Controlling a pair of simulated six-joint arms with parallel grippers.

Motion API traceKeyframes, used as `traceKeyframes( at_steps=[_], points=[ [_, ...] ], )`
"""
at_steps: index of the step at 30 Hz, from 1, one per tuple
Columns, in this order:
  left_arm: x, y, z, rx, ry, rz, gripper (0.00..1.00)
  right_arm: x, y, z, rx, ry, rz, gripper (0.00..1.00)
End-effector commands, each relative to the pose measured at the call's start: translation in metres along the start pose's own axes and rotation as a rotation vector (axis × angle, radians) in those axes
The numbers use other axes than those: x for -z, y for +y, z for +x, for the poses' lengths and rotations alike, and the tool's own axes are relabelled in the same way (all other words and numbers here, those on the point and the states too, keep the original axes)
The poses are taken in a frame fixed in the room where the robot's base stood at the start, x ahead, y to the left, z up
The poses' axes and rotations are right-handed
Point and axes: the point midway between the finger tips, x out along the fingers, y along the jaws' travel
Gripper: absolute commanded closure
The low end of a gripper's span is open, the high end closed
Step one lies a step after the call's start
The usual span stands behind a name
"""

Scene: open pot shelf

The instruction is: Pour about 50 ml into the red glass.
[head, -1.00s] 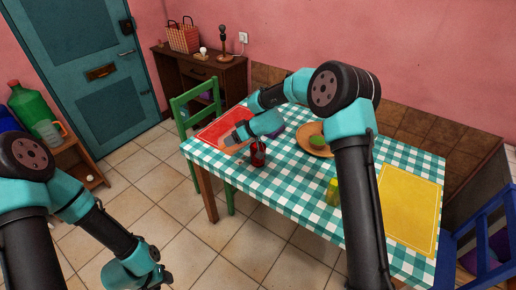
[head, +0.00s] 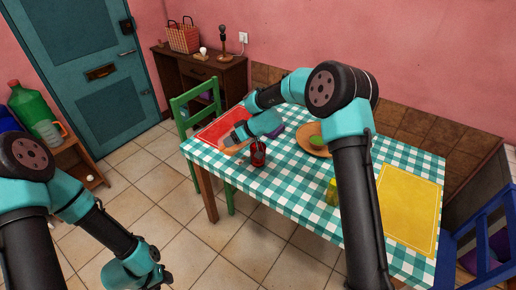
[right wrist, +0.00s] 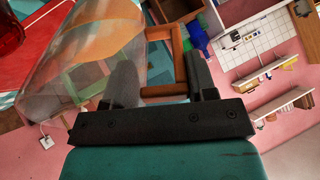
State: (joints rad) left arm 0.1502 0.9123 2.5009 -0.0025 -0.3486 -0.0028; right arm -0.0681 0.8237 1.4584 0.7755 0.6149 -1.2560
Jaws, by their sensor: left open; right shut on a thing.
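The red glass (head: 258,156) stands upright on the checked tablecloth, near the table's left front edge. My right gripper (head: 236,134) is just left of and above it, shut on the orange-brown handle (right wrist: 165,62) of a clear jug (right wrist: 85,60). The jug looks tilted, with an orange tint showing through its wall. In the head view it is small and partly hidden by the gripper, so I cannot tell its level or any stream. A dark red piece of the glass (right wrist: 8,35) shows in the right wrist view. My left gripper (head: 163,279) is open and empty, low over the floor.
A red mat (head: 218,126) lies behind the jug. A brown plate (head: 311,138) with a green item, a yellow-green cup (head: 332,191) and a yellow mat (head: 408,210) are further right. Another jug (head: 48,131) and a green bottle (head: 30,105) stand on the left shelf.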

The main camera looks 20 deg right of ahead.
Motion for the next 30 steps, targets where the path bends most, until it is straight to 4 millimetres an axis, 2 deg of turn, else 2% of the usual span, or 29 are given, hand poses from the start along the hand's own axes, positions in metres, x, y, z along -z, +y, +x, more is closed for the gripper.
traceKeyframes(
  at_steps=[11,24,30],
  points=[
    [0.000,0.000,0.000,0.000,0.000,0.000,0.57,0.000,-0.001,0.013,-0.059,-0.101,-0.010,0.94],
    [0.000,0.000,0.000,0.000,0.000,0.000,0.57,-0.012,0.004,0.048,-0.130,-0.227,-0.019,0.94],
    [0.000,0.000,0.000,0.000,0.000,0.000,0.57,-0.010,0.002,0.054,-0.158,-0.277,-0.022,0.94]
  ],
)
